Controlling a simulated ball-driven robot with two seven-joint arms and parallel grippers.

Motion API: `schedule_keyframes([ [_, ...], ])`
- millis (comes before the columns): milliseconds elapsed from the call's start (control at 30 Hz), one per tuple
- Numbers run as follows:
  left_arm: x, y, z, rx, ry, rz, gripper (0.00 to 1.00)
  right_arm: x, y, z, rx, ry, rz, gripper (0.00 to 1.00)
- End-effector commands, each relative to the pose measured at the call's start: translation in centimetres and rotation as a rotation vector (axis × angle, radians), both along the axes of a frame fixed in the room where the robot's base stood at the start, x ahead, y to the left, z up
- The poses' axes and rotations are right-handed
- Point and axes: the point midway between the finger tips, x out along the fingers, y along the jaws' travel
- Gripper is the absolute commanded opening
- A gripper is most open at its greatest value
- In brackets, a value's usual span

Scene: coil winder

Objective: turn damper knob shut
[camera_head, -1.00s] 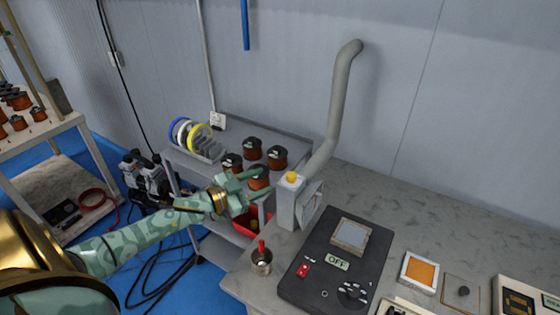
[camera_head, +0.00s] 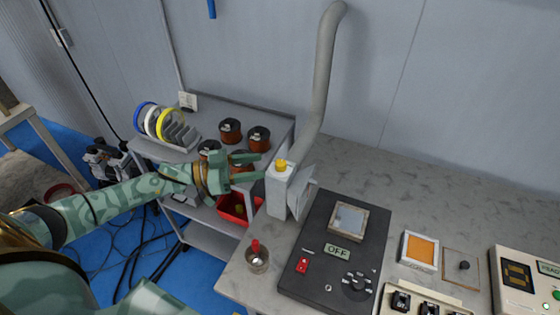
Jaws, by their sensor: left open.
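The damper knob (camera_head: 281,164) is a small yellow knob on top of a light grey box (camera_head: 278,193) that stands at the left end of the worktop. A grey duct pipe (camera_head: 322,80) rises behind the box along the wall. My left gripper (camera_head: 258,166) is open, with its two green fingers pointing right toward the box. The fingertips lie just left of the knob in the picture; whether they touch the box I cannot tell. Nothing shows between the fingers. My right gripper is not in view.
A black control panel (camera_head: 314,246) with an OFF sign lies on the grey worktop (camera_head: 418,204). A metal cup (camera_head: 257,261) with a red-handled tool stands at the worktop's left edge. Behind my left arm, a grey cart (camera_head: 208,238) carries copper coils, coloured spools and a red bin.

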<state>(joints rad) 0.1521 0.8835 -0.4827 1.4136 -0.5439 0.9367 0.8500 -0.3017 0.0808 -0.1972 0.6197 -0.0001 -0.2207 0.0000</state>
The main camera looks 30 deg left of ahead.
Motion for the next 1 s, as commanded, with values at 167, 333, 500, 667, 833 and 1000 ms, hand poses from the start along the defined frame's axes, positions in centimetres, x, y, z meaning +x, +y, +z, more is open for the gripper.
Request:
schedule_keyframes([
  [167,2.5,-3.2,0.1,-0.001,-0.002,0.000,0.46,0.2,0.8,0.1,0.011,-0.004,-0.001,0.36],
  [333,4.0,-5.1,0.0,-0.001,-0.001,0.000,0.46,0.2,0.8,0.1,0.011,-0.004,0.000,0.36],
  [500,4.5,-5.8,0.0,0.001,0.001,0.001,0.46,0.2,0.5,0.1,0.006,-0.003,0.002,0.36],
  [667,4.5,-5.8,0.0,0.001,0.001,0.001,0.46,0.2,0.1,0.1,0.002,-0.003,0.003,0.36],
  [833,4.5,-5.8,0.0,0.001,0.001,0.001,0.18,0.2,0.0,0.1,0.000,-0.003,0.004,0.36],
  [1000,4.5,-5.8,0.0,0.001,0.001,0.002,0.03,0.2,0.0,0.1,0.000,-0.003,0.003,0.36],
])
